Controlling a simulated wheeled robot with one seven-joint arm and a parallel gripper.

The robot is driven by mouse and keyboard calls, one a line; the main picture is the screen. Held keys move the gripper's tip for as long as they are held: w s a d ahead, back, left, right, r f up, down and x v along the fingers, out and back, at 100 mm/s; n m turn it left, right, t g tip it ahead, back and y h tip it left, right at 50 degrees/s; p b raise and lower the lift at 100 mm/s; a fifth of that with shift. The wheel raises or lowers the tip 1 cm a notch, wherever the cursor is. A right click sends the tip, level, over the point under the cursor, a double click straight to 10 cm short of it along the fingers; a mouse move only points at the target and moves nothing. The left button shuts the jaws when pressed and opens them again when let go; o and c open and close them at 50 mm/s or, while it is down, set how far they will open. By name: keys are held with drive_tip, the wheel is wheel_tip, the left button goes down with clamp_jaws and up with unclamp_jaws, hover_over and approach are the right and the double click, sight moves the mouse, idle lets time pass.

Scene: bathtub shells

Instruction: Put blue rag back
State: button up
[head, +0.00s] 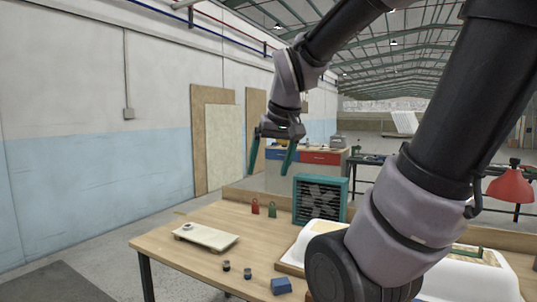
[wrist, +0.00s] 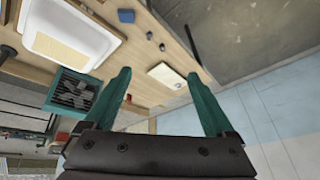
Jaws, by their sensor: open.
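A small blue folded thing, which looks like the blue rag (head: 281,286), lies on the wooden table near its front edge. It also shows at the top of the wrist view (wrist: 126,15). My gripper (head: 269,162) is raised above the far side of the table, well away from the rag. Its two green fingers are spread with nothing between them, as the wrist view also shows (wrist: 159,74).
White tub shells (head: 318,236) stand right of the rag, partly hidden by my arm. A teal fan box (head: 320,199), red padlock (head: 255,206), green padlock (head: 272,210), pale board (head: 206,237) and two dark jars (head: 226,265) are on the table.

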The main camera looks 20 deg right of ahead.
drive_tip(key=s+r, duration=0.1)
drive_tip(key=s+a+r+m+t+y, duration=0.1)
drive_tip(key=s+r+m+t, duration=0.1)
drive_tip(key=shift+s+a+r, duration=0.15)
drive_tip(key=shift+s+a, duration=0.25)
idle(1.0)
